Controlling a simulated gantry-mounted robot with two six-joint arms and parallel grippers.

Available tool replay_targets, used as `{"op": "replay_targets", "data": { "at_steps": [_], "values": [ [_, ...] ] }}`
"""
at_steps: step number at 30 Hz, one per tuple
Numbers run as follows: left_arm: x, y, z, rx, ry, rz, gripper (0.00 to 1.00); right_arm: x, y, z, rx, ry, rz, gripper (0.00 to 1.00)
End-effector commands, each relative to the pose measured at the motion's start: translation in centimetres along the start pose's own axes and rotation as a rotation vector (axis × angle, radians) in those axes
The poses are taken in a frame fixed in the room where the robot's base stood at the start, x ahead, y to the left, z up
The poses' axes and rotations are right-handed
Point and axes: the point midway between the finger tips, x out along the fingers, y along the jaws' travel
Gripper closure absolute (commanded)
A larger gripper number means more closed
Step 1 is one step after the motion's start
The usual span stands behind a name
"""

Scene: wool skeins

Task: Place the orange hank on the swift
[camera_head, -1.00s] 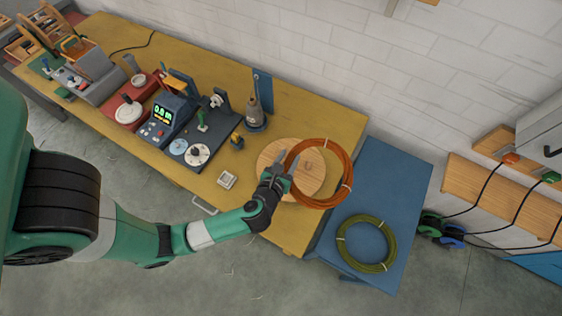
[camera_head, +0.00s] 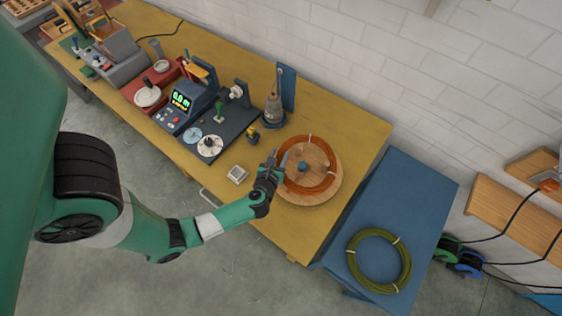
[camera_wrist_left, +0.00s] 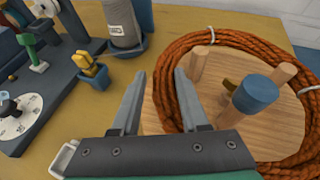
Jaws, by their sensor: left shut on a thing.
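The orange hank (camera_head: 310,190) lies as a ring over the round wooden swift (camera_head: 316,203). In the left wrist view the hank (camera_wrist_left: 240,42) runs around the outside of the wooden pegs (camera_wrist_left: 198,64) and the blue-topped hub (camera_wrist_left: 256,94). My left gripper (camera_head: 278,160) is at the hank's left side, shut on its strand; its fingers (camera_wrist_left: 158,82) also show in the wrist view. The part of the strand at the right finger is partly hidden. My right gripper is not in view.
An olive-green hank (camera_head: 378,262) lies on the blue table (camera_head: 420,205) at the right. A grey spool on a stand (camera_head: 273,112) and a small yellow-topped piece (camera_head: 253,137) stand left of the swift. A meter with a green display (camera_head: 180,98) is further left.

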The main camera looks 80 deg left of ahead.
Motion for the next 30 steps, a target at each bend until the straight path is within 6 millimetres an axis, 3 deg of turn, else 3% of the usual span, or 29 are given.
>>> {"op": "replay_targets", "data": {
  "at_steps": [6,13,14,18,30],
  "values": [
    [1.4,0.0,-3.2,0.002,0.000,-0.001,1.00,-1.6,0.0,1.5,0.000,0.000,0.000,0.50],
    [1.4,0.1,-3.3,0.001,0.000,-0.001,1.00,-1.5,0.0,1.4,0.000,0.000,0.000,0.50],
    [1.4,0.1,-3.3,0.002,0.001,0.000,0.50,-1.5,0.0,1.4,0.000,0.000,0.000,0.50],
    [1.4,0.1,-3.3,0.002,0.001,0.000,0.25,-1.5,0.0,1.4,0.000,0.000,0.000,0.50],
    [0.6,0.0,-3.2,0.003,0.001,-0.002,0.25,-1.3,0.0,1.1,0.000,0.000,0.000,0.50]
  ]
}}
